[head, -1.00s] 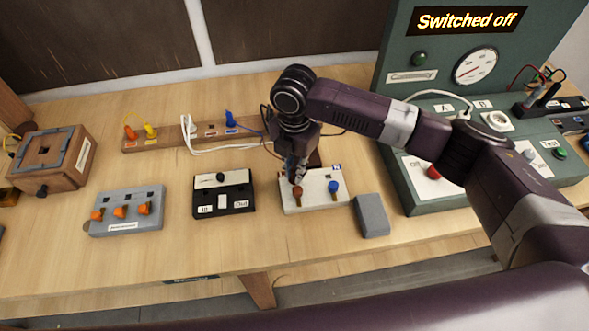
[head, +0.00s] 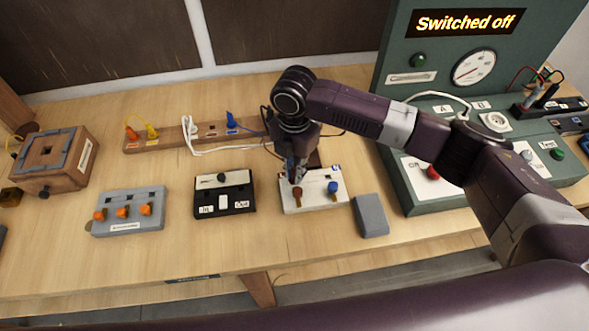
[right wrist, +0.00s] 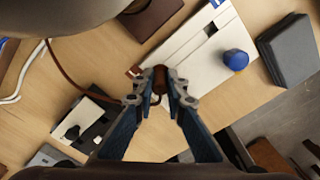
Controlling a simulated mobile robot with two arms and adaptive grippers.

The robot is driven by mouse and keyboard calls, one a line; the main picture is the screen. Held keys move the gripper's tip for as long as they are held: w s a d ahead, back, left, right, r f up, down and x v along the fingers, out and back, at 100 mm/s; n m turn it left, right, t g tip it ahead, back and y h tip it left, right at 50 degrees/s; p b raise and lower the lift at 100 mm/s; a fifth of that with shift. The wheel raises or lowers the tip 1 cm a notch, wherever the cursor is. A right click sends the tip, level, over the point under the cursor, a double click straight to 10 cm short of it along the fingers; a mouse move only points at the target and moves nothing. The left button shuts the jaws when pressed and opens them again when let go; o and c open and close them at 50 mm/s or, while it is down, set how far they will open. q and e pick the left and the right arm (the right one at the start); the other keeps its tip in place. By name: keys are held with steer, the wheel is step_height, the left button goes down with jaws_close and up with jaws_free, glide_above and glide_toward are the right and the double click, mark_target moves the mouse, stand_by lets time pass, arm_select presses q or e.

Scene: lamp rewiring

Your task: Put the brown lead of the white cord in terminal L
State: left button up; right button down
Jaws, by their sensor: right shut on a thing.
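My right gripper (head: 294,172) is low over the left part of the white terminal block (head: 317,201). In the right wrist view its fingers (right wrist: 160,92) are shut on the end of the brown lead, beside a brown piece (right wrist: 160,77) at the block. The brown lead (right wrist: 78,84) curves in from the left to the fingers. Whether its tip is inside terminal L is hidden by the fingers. A blue knob (head: 333,187) is at the right of the block. The white cord (head: 215,150) lies behind. My left gripper is out of view.
A black switch unit (head: 224,193) and a grey block with orange levers (head: 128,212) lie to the left. A grey box (head: 370,215) is close to the terminal block's right. The green test panel (head: 408,197) stands farther right. The front table strip is clear.

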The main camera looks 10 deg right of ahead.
steer(key=shift+p, duration=0.45)
stand_by(0.9)
steer(key=shift+f, duration=0.3)
stand_by(0.8)
steer(key=shift+r+p, duration=0.2)
steer(key=shift+p, duration=0.55)
stand_by(1.3)
steer(key=shift+s+f, duration=0.15)
steer(key=shift+f, duration=0.15)
stand_by(0.9)
steer(key=shift+r+p, duration=0.2)
steer(key=shift+p, duration=0.25)
stand_by(0.5)
steer(key=c, duration=1.9)
jaws_free()
steer(key=shift+r, duration=0.1)
step_height(320, 180, up, 12)
steer(key=shift+f, duration=0.1)
